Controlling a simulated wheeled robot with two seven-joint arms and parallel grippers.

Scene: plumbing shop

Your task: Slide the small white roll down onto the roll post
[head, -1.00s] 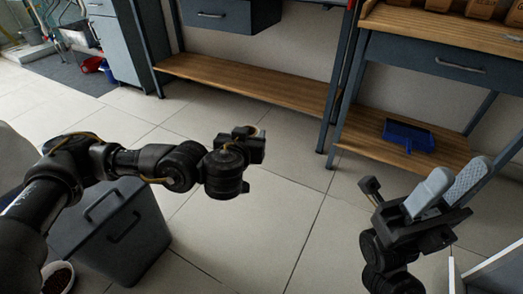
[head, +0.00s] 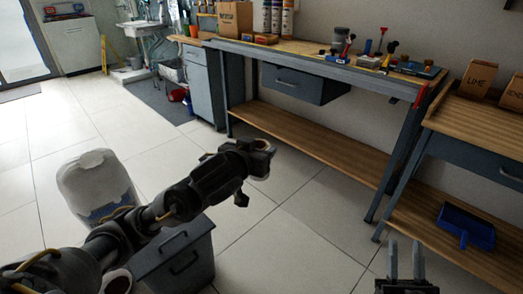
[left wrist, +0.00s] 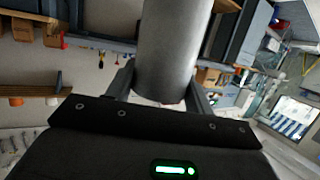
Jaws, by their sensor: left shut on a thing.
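My left gripper (head: 257,160) reaches out over the floor in the middle of the head view. In the left wrist view, a plain pale grey-white cylinder, the small white roll (left wrist: 173,50), stands between its two fingers (left wrist: 160,90), which are shut on it. The roll's far end runs out of the top of that view. In the head view the roll is hard to tell apart from the dark gripper. My right gripper (head: 405,262) is at the bottom right, fingers up and apart, with nothing between them. I cannot make out the roll post.
A long workbench (head: 330,68) with tools, bottles and a cardboard box (head: 235,18) runs along the wall. A second bench (head: 480,125) at right has a blue dustpan (head: 466,226) on its shelf. A grey bin (head: 175,255) and a white container (head: 95,185) stand at left.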

